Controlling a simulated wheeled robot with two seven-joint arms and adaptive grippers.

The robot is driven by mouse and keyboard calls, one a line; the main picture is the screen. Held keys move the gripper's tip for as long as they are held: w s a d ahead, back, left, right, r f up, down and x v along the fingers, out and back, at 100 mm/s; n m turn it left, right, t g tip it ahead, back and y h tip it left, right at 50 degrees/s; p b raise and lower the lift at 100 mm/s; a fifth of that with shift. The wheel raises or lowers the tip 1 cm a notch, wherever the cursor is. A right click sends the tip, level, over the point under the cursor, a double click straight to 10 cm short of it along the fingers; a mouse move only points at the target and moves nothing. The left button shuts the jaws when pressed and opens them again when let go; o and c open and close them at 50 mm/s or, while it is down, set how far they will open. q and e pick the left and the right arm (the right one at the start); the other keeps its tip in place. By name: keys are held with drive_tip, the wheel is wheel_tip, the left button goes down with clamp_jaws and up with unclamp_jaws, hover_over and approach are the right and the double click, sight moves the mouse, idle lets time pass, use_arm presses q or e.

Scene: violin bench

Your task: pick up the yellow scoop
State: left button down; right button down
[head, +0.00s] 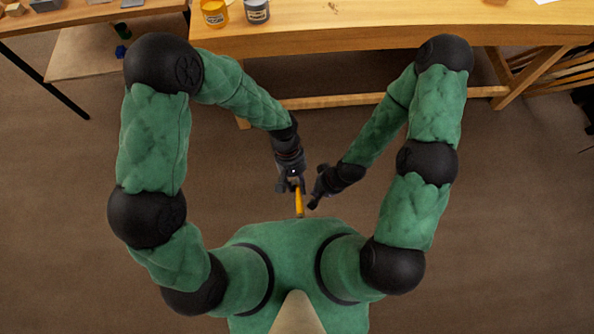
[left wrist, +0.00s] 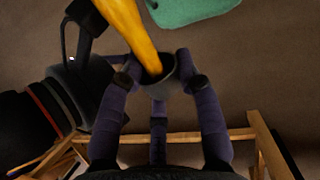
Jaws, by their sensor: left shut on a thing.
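The yellow scoop (head: 299,203) is off the bench, in front of my torso. My left gripper (head: 292,185) is shut on it, and its yellow length points toward my body. In the left wrist view the yellow scoop (left wrist: 133,32) runs up out of the frame, and a dark grey cup-like end sits between the fingers of my left gripper (left wrist: 160,90). My right gripper (head: 316,195) is just right of the scoop, and it shows as dark parts in the left wrist view (left wrist: 85,35). Whether it touches the scoop or is open is unclear.
A wooden bench (head: 380,38) stands ahead, with a yellow jar (head: 214,13) and a grey jar (head: 256,11) near its front edge. A second table (head: 90,14) with small blocks is at the upper left. The brown floor around me is clear.

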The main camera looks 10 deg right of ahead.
use_arm(q)
drive_tip(key=shift+g+p, duration=0.75)
drive_tip(key=shift+g, duration=0.55)
drive_tip(key=shift+f+g, duration=0.15)
drive_tip(key=shift+g, duration=1.05)
drive_tip(key=shift+n+g+b, duration=0.3)
drive_tip(key=shift+g+b, duration=0.25)
drive_tip(key=shift+g, duration=0.35)
drive_tip(key=g+b, duration=0.2)
drive_tip(key=shift+f+g, duration=0.15)
drive_tip(key=shift+g, duration=0.15)
drive_tip(key=g+b, duration=0.2)
drive_tip(key=shift+n+g+h+b, duration=0.3)
drive_tip(key=shift+g+h, duration=0.1)
drive_tip(key=shift+r+g, duration=0.2)
drive_tip(key=shift+g, duration=0.3)
drive_tip(key=shift+r, duration=0.1)
